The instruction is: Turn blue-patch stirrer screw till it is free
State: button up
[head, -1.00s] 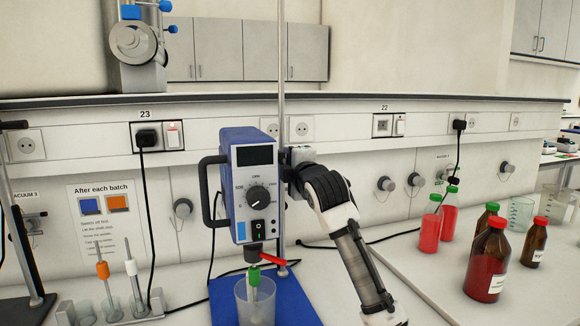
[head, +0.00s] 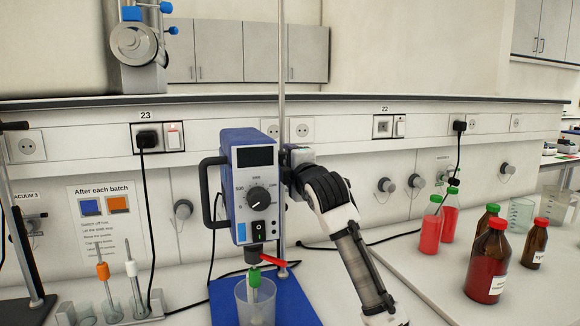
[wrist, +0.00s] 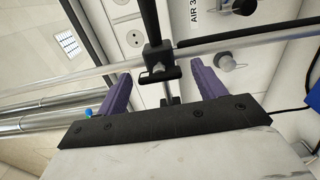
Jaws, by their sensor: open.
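The blue stirrer (head: 253,170), with a dial and a switch on its front, hangs on the upright metal rod (head: 282,70). A small light-blue patch (head: 241,231) shows low on its front. Its stirring end hangs over a clear beaker (head: 255,300). My arm reaches in from the right, its end hidden behind the stirrer in the head view. In the wrist view my gripper (wrist: 160,78) is open, its two purple fingers apart. A black clamp with a screw (wrist: 158,72) shows between them on the rod; I cannot tell whether they touch.
Red-filled bottles (head: 488,262) stand on the bench at right, with clear beakers (head: 553,205) behind. Stirring tools stand in a holder (head: 138,308) at left. A black cable (head: 150,220) hangs from the wall socket. A blue base plate (head: 285,300) lies below the stirrer.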

jog(key=shift+s, duration=0.1)
jog(key=b+v, duration=0.4)
jog(key=v, duration=0.9)
jog(key=shift+s+b, duration=0.3)
jog(key=shift+b, duration=0.05)
jog(key=shift+d, duration=0.15)
